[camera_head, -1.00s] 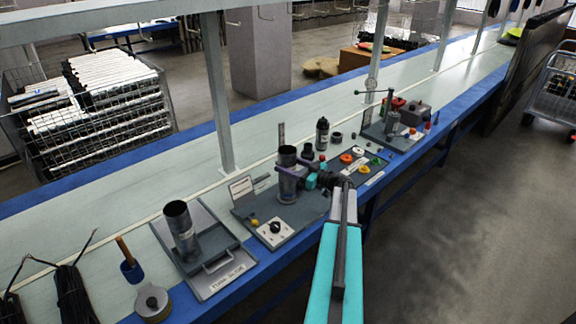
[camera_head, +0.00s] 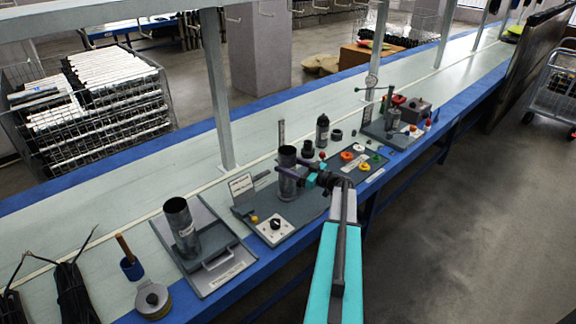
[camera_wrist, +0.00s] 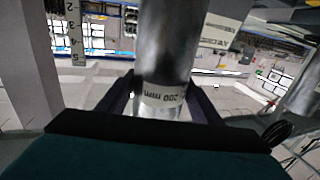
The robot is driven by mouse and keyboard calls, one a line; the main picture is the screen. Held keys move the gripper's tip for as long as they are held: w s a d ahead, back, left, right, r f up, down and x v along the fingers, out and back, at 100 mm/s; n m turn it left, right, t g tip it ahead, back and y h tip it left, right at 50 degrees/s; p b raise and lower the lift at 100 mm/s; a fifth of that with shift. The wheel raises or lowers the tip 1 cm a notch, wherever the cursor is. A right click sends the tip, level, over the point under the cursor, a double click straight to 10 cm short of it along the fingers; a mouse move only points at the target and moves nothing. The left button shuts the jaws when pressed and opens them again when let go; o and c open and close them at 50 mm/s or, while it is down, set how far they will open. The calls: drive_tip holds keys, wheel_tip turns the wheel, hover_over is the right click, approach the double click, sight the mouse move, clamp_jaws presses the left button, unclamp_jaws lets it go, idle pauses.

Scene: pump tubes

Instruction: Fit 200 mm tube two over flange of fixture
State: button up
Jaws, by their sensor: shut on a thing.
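A grey metal tube (camera_head: 288,182) stands upright on the dark fixture plate (camera_head: 308,212) near the middle of the bench. My gripper (camera_head: 292,163) is shut on this tube near its upper part, with a finger on each side. In the wrist view the tube (camera_wrist: 170,45) passes between my gripper fingers (camera_wrist: 163,98), and its band reads "200 mm". The flange is hidden, so I cannot tell whether the tube sits over it. A second grey tube (camera_head: 181,222) stands upright on a grey tray (camera_head: 225,275) at the left.
A control panel with a black knob (camera_head: 275,225) lies in front of the held tube. A board with coloured rings (camera_head: 347,156), a black bottle (camera_head: 322,130) and a green-handled press (camera_head: 391,120) stand to the right. A bench post (camera_head: 216,95) rises behind. A brush pot (camera_head: 131,268) is at left.

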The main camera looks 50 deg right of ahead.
drive_tip(key=shift+f+b, duration=0.4)
drive_tip(key=shift+f, duration=1.05)
idle(0.5)
drive_tip(key=o, duration=1.5)
drive_tip(key=b+v, duration=0.2)
drive_tip(key=v, duration=1.1)
drive_tip(key=shift+s, duration=0.4)
drive_tip(key=shift+d, duration=0.1)
